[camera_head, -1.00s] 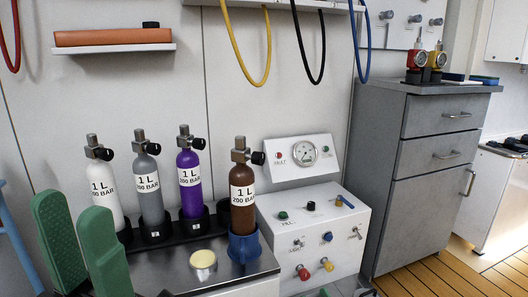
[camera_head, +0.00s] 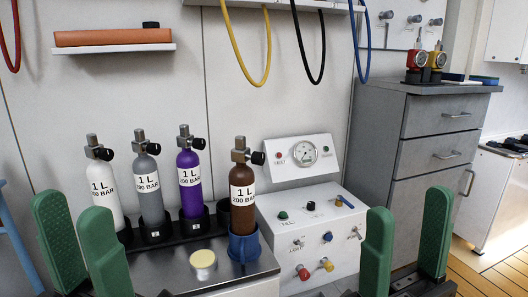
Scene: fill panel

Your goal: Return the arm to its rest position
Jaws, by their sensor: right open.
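My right gripper (camera_head: 408,202) is at the lower right, in front of the grey cabinet and right of the white panel. Its two green fingers stand upright and apart, with nothing between them. My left gripper (camera_head: 74,203) is at the lower left, in front of the bench with the cylinders. Its green fingers are also apart and empty. A brown cylinder (camera_head: 242,192) stands upright in a blue holder (camera_head: 244,246) near the bench's right edge, clear of both grippers.
White (camera_head: 103,193), grey (camera_head: 149,188) and purple (camera_head: 190,186) cylinders stand in black holders. A white panel (camera_head: 330,214) with knobs and a gauge (camera_head: 305,153) is beside them. Yellow (camera_head: 240,65), black (camera_head: 309,60) and blue (camera_head: 364,55) hoses hang above. A grey cabinet (camera_head: 395,130) stands right.

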